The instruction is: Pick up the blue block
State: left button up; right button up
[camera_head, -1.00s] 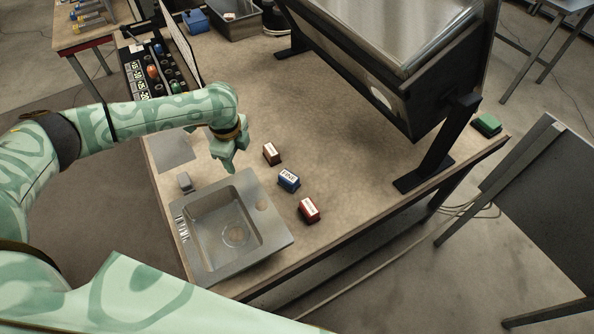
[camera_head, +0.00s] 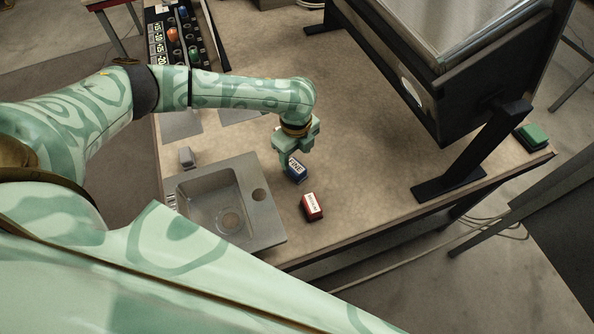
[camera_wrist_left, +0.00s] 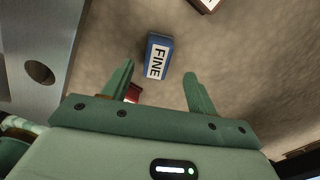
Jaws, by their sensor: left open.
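The blue block (camera_head: 297,170) has a white label reading FINE and rests on the table just right of the sink. It also shows in the left wrist view (camera_wrist_left: 158,53), beyond the fingertips and roughly between their lines. My left gripper (camera_head: 294,154) points down close above the blue block and covers part of it in the head view. In the left wrist view its two fingers (camera_wrist_left: 158,80) are spread apart with nothing between the tips. My right gripper is not in view.
A red block (camera_head: 312,207) with a white label lies nearer the front edge. The steel sink (camera_head: 265,215) is on the left. A dark-framed stand (camera_head: 450,185) rises at the right, with a green block (camera_head: 531,137) beyond it. Bare tabletop lies between.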

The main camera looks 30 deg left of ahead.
aim_at(295, 166)
pick_arm(q)
jog(key=shift+f, duration=0.55)
jog(key=f+b, duration=0.1)
jog(key=f, duration=0.1)
jog(key=f+b, duration=0.1)
jog(key=f, duration=0.2)
jog(key=shift+s, duration=0.2)
jog(key=shift+r, duration=0.1)
jog(key=c, duration=1.2)
jog(key=shift+o, duration=0.2)
jog(key=shift+r, duration=0.55)
notch_tip(295, 166, up, 3)
jog(key=shift+f+p, duration=0.1)
jog(key=shift+p, duration=0.75)
jog(key=s+d+r+p, duration=0.4)
jog(key=s+r+p, duration=0.2)
jog(key=s+r, duration=0.3)
jog(key=s, duration=0.4)
jog(key=shift+s+p, duration=0.25)
jog(key=shift+p, duration=0.15)
